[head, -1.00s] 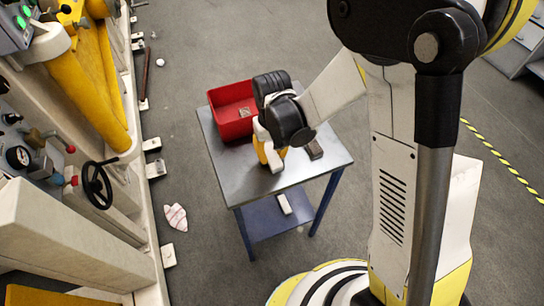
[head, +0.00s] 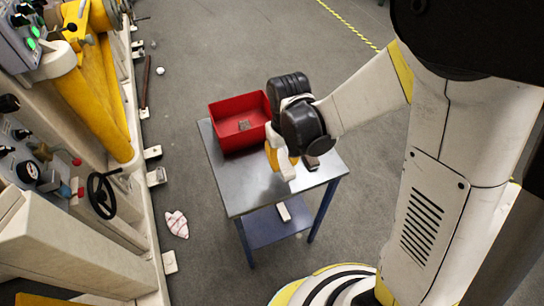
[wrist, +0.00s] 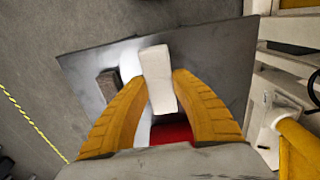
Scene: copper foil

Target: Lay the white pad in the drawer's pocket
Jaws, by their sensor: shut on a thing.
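The white pad (wrist: 158,80) is a pale oblong block between the two yellow fingers in the wrist view. My gripper (wrist: 161,84) is shut on it, with one finger on each long side. In the head view my gripper (head: 280,158) is over the right part of the small metal table, and the pad (head: 287,172) shows at its fingertips. The pad seems to be above the table top, but its exact height is hard to tell. I cannot make out the drawer or its pocket in these frames.
A red bin (head: 228,107) with a small grey-brown piece inside stands at the table's (head: 238,192) back. A dark block (wrist: 107,84) lies on the table beside my gripper. A white piece (head: 283,212) lies on the lower shelf. A machine with a black handwheel (head: 101,193) stands left, across open floor.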

